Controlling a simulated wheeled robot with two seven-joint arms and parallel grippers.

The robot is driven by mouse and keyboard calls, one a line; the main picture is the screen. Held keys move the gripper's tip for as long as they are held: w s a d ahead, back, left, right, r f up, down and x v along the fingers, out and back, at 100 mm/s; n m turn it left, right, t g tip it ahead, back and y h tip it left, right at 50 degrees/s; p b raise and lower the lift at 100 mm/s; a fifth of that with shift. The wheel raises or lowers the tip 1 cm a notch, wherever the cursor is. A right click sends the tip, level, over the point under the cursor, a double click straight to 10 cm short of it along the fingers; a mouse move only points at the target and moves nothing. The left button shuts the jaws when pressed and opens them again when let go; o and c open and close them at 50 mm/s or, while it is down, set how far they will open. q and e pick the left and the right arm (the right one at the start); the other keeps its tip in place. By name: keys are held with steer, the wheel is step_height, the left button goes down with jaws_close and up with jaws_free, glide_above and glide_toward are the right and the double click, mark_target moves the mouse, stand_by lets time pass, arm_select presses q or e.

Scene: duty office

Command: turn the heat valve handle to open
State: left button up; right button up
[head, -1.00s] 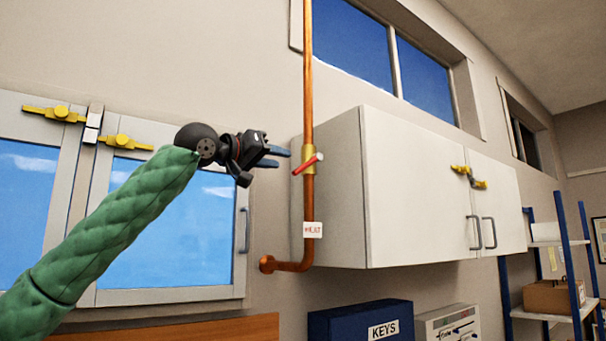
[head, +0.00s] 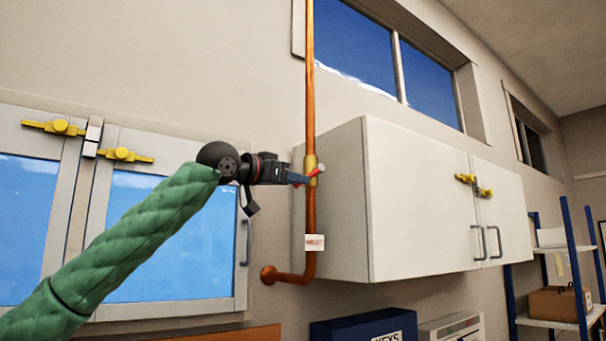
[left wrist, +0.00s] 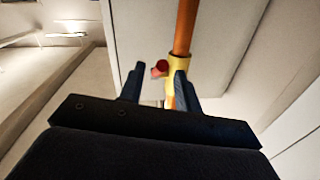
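The heat valve has a brass body (head: 311,163) on a vertical copper pipe (head: 310,215). Its red handle (head: 319,171) shows partly behind my left fingertips in the head view. My left gripper (head: 300,179) reaches the handle from the left, its blue fingers at the valve. In the left wrist view the fingers (left wrist: 158,80) stand apart, with the red handle (left wrist: 161,67) showing in the gap near the tips and the brass body (left wrist: 179,63) by the right finger. Whether the fingers touch the handle I cannot tell. My right gripper is out of view.
A white wall cabinet (head: 420,200) stands close right of the pipe. A white label (head: 314,242) is on the pipe below the valve. A dark blue KEYS box (head: 362,326) is below.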

arm_select(q)
steer(key=shift+p+x, duration=0.7)
steer(key=shift+x, duration=1)
steer(key=shift+c, duration=0.2)
jaws_close()
